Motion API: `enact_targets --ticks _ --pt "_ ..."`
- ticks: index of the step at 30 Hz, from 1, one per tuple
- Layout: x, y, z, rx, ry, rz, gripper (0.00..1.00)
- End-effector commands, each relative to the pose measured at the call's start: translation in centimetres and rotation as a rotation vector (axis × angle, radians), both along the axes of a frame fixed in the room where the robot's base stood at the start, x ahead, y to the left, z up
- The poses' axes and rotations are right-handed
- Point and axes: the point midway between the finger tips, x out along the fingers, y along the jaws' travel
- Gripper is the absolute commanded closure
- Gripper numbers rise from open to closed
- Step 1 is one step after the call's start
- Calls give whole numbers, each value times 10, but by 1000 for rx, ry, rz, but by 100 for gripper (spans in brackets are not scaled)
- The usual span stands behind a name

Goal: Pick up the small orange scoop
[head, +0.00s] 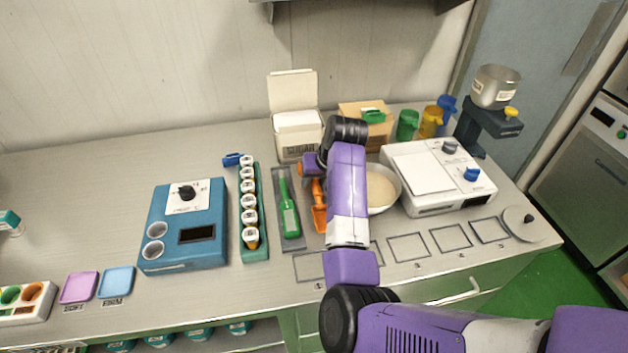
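The small orange scoop (319,212) lies near the middle of the counter, just right of a green spatula-like tool (288,212). Its lower, wider end shows; its upper part runs up beneath the end of my arm. My gripper (311,172) is at the upper end of the scoop, in front of the white carton. My purple arm covers much of this spot. The fingers are too small and hidden to show whether they are open or shut, or whether they touch the scoop.
A bowl of pale powder (383,190) stands just right of my arm. A white carton (297,135) stands behind. A teal rack of capped vials (250,215) and a blue device (184,225) are at left, a white device (437,178) at right. Outlined squares along the front are empty.

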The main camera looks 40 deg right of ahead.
Motion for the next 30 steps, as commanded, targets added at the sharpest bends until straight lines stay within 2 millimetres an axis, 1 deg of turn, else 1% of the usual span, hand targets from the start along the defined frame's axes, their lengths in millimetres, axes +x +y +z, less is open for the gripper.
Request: enact_targets --ticks 14,17,19,20,30 --pt "0 0 -2 -1 1 1 67" --pt "0 0 -2 0 0 1 84" --pt "0 0 -2 0 0 1 98" --pt "0 0 -2 0 0 1 100" --pt "0 0 -1 -1 -1 0 100"
